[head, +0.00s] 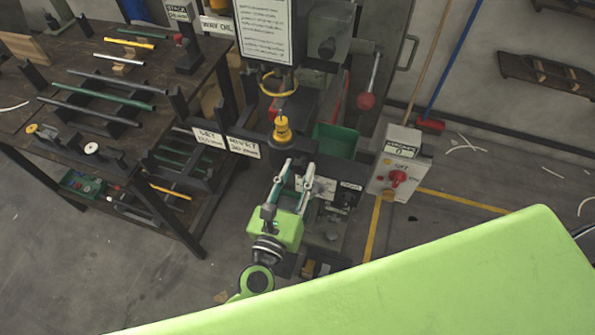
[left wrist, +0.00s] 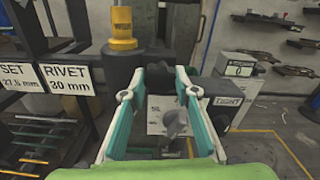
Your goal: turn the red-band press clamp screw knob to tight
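The press (head: 322,90) stands ahead, with a yellow fitting (head: 282,130) below its head; some red shows behind it, but I cannot make out a clear band. In the left wrist view, a grey knob (left wrist: 176,123) sits on a light plate between my left gripper's fingers, with a TIGHT label (left wrist: 228,102) to its right. My left gripper (head: 296,163) is open at the front of the press, and its fingers (left wrist: 168,75) stand either side of the knob. I cannot tell whether they touch it. My right gripper is not in view.
A control box (head: 400,160) with a red switch stands right of the press. SET and RIVET signs (head: 243,147) are on the left. A rod-laden bench (head: 60,120) is at far left. My green body part covers the lower right.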

